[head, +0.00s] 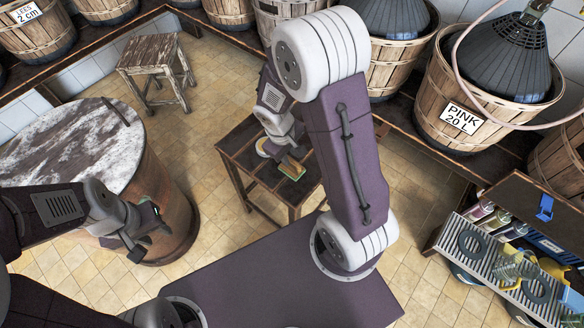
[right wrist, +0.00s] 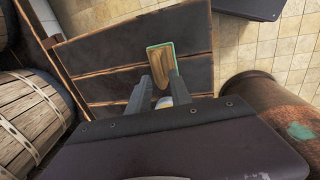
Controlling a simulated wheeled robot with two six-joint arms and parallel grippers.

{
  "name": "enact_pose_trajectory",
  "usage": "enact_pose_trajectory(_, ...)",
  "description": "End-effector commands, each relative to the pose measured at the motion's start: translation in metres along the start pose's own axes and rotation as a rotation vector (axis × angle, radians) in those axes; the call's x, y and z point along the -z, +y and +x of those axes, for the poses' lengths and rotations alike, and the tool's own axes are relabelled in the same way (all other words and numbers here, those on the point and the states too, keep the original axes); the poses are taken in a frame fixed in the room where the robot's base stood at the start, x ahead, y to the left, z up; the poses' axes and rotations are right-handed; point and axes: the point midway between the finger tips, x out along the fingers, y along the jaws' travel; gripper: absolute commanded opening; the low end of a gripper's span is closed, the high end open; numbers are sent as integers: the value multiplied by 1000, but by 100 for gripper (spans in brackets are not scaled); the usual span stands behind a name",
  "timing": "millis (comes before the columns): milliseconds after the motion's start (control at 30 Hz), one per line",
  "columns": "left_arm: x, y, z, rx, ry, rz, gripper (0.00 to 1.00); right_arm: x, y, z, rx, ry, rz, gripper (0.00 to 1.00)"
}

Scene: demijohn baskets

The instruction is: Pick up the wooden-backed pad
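The wooden-backed pad (head: 292,170) lies on a small dark wooden table below my right arm. In the right wrist view the pad (right wrist: 160,58) shows a tan wooden back with a green edge. My right gripper (right wrist: 161,76) points down at it, its two fingers apart at either side of the wooden back's near end. I see no clear contact. In the head view the right gripper (head: 284,160) is partly hidden by its own arm. My left gripper (head: 146,240) hangs empty beside the rusty barrel, its fingers seeming apart.
Basketed demijohns (head: 490,60) line the back. A rack (head: 500,262) stands at right.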

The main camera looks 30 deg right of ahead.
Motion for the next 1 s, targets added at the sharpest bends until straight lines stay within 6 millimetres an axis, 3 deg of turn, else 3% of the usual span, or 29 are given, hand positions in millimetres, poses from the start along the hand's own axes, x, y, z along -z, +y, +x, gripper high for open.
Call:
enact_pose_trajectory(67, 0, 0, 1, 0, 0, 0, 36, 0, 0, 3, 0, 1, 1, 25)
enact_pose_trajectory(367, -3, 0, 25, 0, 0, 0, 36, -4, 3, 51, 1, 1, 1, 25)
enact_pose_trajectory(600, -2, 0, 24, 0, 0, 0, 36, -4, 3, 52, 0, 2, 0, 25)
enact_pose_trajectory(633, -2, 0, 24, 0, 0, 0, 36, -3, 3, 52, 0, 2, 0, 22)
enact_pose_trajectory(700, -2, 0, 24, 0, 0, 0, 36, -3, 3, 52, 0, 2, 0, 3)
enact_pose_trajectory(733, -2, 0, 24, 0, 0, 0, 36, -3, 3, 52, 0, 2, 0, 0)
enact_pose_trajectory(1000, -2, 0, 24, 0, 0, 0, 36, -3, 3, 52, 0, 2, 0, 0)
